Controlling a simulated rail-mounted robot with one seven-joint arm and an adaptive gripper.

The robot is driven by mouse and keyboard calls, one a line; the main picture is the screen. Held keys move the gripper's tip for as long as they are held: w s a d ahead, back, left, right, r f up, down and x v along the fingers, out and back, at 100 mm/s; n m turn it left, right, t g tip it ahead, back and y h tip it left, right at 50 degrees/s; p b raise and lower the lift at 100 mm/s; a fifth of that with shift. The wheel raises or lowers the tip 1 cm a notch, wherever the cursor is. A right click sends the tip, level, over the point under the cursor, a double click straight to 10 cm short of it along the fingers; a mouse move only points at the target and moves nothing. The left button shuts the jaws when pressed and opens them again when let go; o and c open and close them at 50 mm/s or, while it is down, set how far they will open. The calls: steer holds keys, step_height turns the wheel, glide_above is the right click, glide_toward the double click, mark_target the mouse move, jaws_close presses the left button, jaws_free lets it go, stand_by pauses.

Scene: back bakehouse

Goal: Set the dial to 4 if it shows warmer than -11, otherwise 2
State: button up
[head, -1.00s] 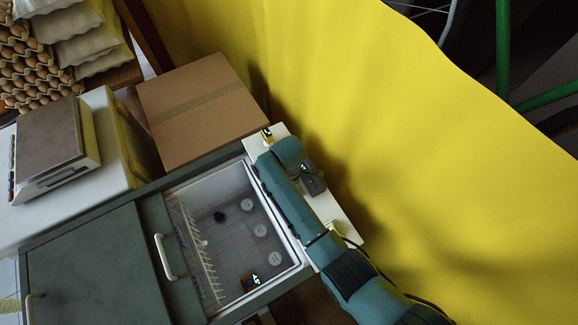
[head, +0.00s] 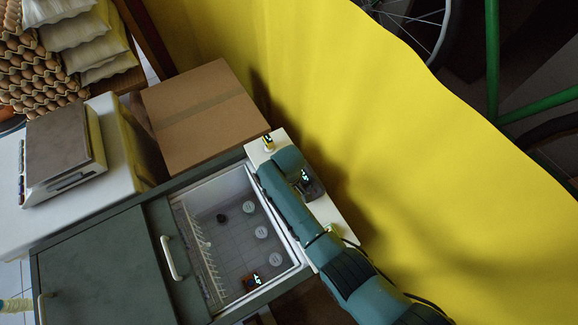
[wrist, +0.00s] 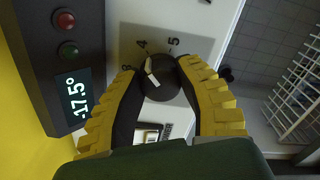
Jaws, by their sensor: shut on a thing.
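The dial (wrist: 168,92) is a dark round knob on a pale panel in the wrist view. Its white pointer mark lies toward the printed 4, with 3 and 5 to either side. My gripper (wrist: 165,92) is shut on the dial, one yellow-ribbed finger on each side. In the head view my arm covers the dial, and a lit display (head: 305,177) shows beside the arm's end.
A yellow curtain (head: 380,130) hangs close to my arm.

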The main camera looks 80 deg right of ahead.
steer(key=shift+a+f+m, duration=0.1)
steer(key=shift+f+m, duration=0.1)
steer(key=shift+m, duration=0.1)
steer(key=o, duration=1.2)
steer(key=shift+r, duration=0.1)
steer(key=shift+r, duration=0.1)
step_height(320, 180, up, 12)
steer(key=shift+f, duration=0.1)
